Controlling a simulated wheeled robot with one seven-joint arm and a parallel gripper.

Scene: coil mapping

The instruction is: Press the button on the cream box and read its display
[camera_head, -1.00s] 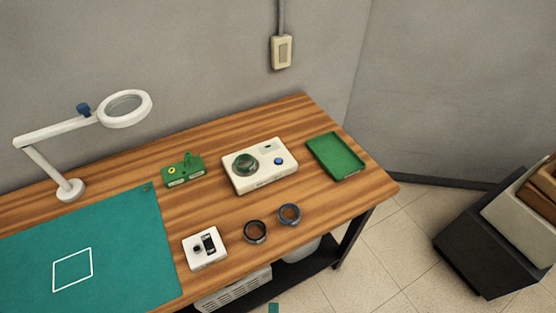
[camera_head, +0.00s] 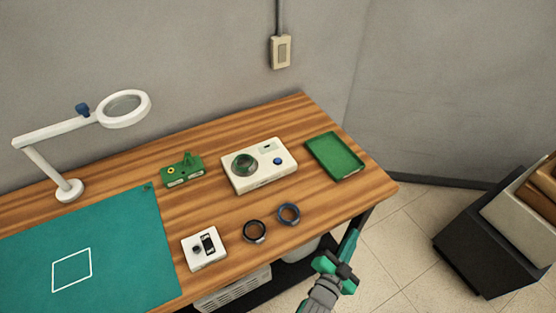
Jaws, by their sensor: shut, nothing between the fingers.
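The cream box (camera_head: 246,184) sits on the wooden table, right of the table's middle. A blue button (camera_head: 277,161) is on its top face at the right. A small pale display (camera_head: 268,147) is above the button; I cannot make out any reading. A green ring coil (camera_head: 244,165) rests on the left part of its top. My gripper (camera_head: 351,240) is at the lower right, in front of the table's right edge, well apart from the box. It is green with a dark grey part behind, shut and empty.
Dark (camera_head: 254,231) and blue (camera_head: 289,214) rings lie in front of the box. A white device (camera_head: 204,250), a green device (camera_head: 182,171) and a green tray (camera_head: 352,176) surround it. A magnifier lamp (camera_head: 69,189) and teal mat (camera_head: 120,250) are left. Dark bin at far right (camera_head: 480,250).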

